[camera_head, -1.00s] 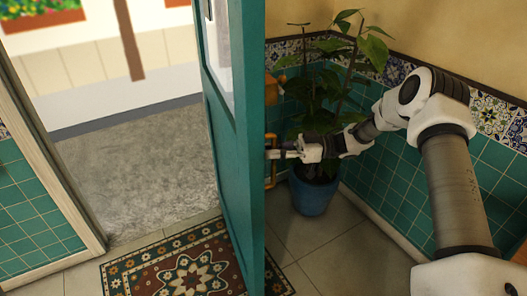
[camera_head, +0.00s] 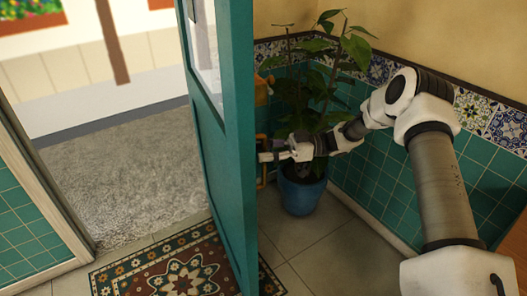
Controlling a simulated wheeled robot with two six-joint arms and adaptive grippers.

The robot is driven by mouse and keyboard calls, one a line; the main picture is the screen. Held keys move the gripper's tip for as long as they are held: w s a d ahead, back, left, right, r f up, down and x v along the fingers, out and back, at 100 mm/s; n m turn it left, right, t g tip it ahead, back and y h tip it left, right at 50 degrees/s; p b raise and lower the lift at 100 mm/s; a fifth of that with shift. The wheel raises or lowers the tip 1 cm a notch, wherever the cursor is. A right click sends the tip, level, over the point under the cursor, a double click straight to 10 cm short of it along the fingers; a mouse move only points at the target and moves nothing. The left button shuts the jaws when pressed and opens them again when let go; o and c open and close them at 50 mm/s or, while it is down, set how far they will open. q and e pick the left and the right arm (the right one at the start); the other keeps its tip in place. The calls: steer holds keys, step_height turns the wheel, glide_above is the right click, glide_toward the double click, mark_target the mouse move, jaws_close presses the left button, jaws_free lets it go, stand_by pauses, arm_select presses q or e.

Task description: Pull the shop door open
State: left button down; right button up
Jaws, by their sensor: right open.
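The teal shop door (camera_head: 228,165) stands open, seen nearly edge-on, with a glazed pane (camera_head: 203,50) in its upper part. A brass pull handle (camera_head: 261,176) is on its right-hand face, partly hidden by the door's edge and my gripper. My right gripper (camera_head: 268,151) is open at the handle, its fingers pointing left toward the door. I cannot tell whether the fingers touch the handle, as the tips are small and partly hidden. My left gripper is not in view.
A potted plant in a blue pot (camera_head: 301,190) stands in the tiled corner behind my right gripper. A patterned mat (camera_head: 167,268) lies by the threshold and runs under the door. The doorway on the left is clear, with grey pavement (camera_head: 130,170) outside.

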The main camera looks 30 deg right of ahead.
steer(key=v, duration=1.1)
steer(key=shift+d, duration=0.25)
steer(key=shift+s, duration=0.1)
